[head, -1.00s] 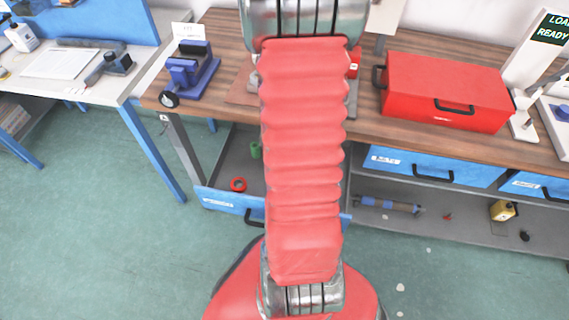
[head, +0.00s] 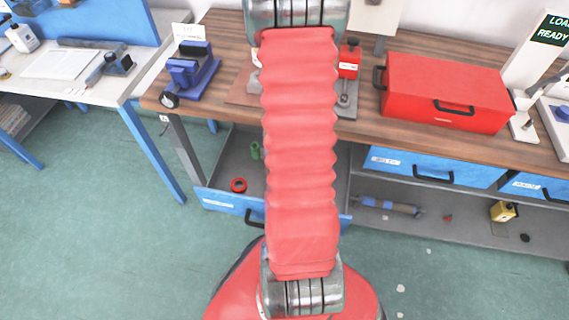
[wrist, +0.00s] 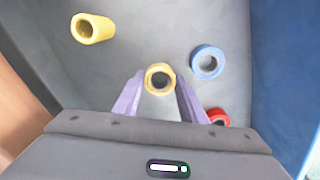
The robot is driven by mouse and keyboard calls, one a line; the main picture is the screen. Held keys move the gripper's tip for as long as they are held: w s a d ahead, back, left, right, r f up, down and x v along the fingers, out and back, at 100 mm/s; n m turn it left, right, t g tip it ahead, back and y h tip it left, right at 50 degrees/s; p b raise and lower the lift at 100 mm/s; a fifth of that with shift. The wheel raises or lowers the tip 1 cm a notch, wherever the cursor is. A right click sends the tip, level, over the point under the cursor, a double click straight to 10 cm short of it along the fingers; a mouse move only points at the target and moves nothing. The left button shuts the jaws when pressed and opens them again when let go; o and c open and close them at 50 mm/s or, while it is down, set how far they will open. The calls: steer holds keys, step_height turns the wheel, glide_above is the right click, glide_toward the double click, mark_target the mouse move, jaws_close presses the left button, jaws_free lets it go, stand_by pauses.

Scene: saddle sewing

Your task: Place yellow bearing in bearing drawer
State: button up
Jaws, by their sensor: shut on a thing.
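The yellow bearing (wrist: 160,67) is a short ring between the purple fingers of my gripper (wrist: 160,80) in the wrist view. My gripper is shut on it. The open bearing drawer (head: 226,203) has a blue front and grey inside in the head view. Its grey floor (wrist: 150,30) lies under the gripper in the wrist view. I cannot tell how high the bearing is above the floor. In the head view my arm hides the gripper and the bearing.
A second yellow piece (wrist: 93,28), a blue ring (wrist: 194,62) and a red ring (wrist: 218,112) lie around the gripper. A green piece (head: 255,150) lies at the drawer's back. The worktop (head: 230,50) overhangs the drawer, with a red toolbox (head: 445,85) on it.

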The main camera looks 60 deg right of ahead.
steer(key=o, duration=1.3)
steer(key=shift+f, duration=0.1)
step_height(320, 180, up, 12)
steer(key=shift+r, duration=0.15)
stand_by(0.6)
steer(key=shift+s, duration=0.2)
